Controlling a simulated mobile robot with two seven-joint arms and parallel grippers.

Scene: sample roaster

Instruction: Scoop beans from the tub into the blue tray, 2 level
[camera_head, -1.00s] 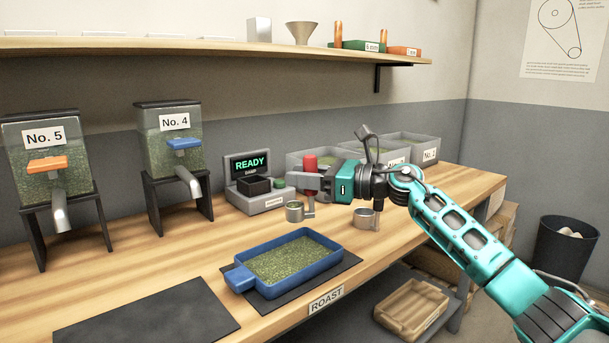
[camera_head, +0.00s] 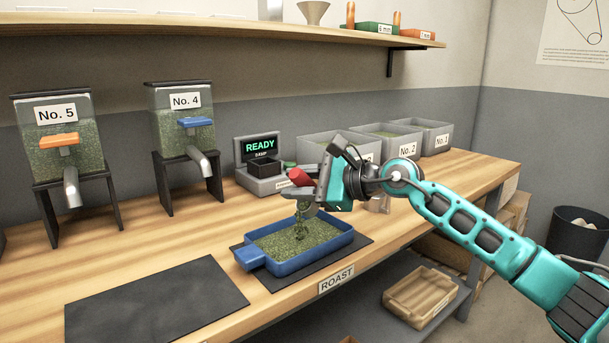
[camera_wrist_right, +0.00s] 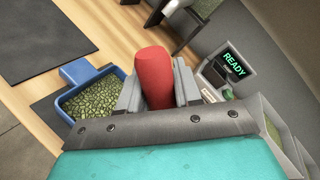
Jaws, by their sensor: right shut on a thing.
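My right gripper (camera_head: 308,188) is shut on the red handle (camera_head: 298,177) of the scoop, above the blue tray (camera_head: 318,260). The scoop is tilted, and a stream of green beans (camera_head: 302,214) falls from it into the tray. The tray holds a layer of green beans and sits on a dark mat at the bench's front edge. In the right wrist view the red handle (camera_wrist_right: 152,75) stands between my fingers, with the tray (camera_wrist_right: 62,108) to the left. The tubs (camera_head: 408,150) stand at the back right; my gripper partly hides the nearest one. My left gripper is not in view.
A scale reading READY (camera_head: 262,178) stands behind the tray. Dispensers No. 5 (camera_head: 62,150) and No. 4 (camera_head: 186,130) stand at the left. An empty dark mat (camera_head: 155,300) lies front left.

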